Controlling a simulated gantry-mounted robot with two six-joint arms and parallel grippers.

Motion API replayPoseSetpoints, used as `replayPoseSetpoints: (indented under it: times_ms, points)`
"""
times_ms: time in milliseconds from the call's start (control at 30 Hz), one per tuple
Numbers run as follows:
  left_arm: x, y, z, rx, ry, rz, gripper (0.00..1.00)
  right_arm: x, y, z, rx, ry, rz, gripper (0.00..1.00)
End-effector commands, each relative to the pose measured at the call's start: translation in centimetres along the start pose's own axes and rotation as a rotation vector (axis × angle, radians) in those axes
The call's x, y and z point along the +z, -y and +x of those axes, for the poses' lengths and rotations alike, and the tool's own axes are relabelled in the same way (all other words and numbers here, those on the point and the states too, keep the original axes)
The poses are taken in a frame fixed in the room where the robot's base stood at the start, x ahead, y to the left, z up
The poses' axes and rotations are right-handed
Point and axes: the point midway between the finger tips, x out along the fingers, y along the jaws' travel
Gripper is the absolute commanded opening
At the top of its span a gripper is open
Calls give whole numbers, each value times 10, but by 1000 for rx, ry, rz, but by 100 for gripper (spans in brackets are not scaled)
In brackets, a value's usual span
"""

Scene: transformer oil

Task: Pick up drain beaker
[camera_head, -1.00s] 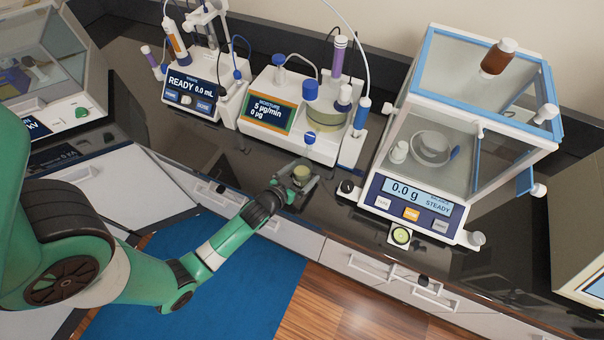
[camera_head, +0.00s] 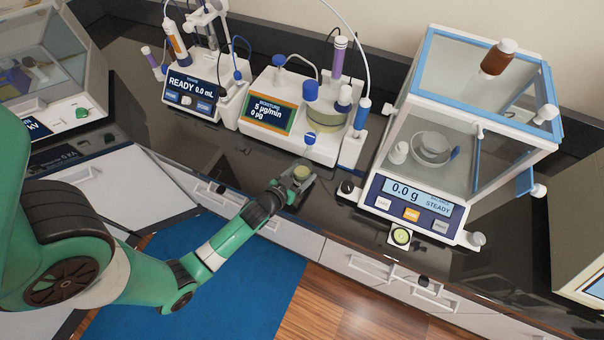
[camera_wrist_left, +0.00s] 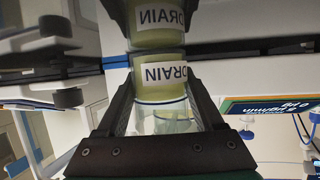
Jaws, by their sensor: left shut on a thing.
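The drain beaker (camera_head: 301,173) is a small clear vessel with pale green liquid and a white DRAIN label. In the head view it is at the dark counter's front edge, below the moisture meter. My left gripper (camera_head: 299,182) is shut on it, with one finger on either side. In the left wrist view the beaker (camera_wrist_left: 162,92) is between the two dark fingers (camera_wrist_left: 162,118). A second label image beyond it looks like its reflection in the glossy counter. I cannot tell whether its base touches the counter. My right gripper is not in view.
The moisture meter (camera_head: 268,118) stands behind the beaker, with a titrator (camera_head: 190,92) to its left. A glass-walled balance (camera_head: 416,204) stands to the right, with a small round green-topped item (camera_head: 401,236) at its front.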

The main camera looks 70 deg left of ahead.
Motion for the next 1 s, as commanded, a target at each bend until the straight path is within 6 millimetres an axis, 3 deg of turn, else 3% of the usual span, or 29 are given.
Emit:
replayPoseSetpoints:
  times_ms: [167,267,467,700,1000]
  points:
    - [-16,0,-8,1,-2,0,1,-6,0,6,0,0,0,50]
    - [-2,0,-25,1,3,2,1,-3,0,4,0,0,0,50]
    - [25,0,-81,3,4,3,1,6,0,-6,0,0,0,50]
    - [58,-2,-145,10,2,8,2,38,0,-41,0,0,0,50]
    - [59,-1,-168,5,3,5,2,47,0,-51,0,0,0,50]
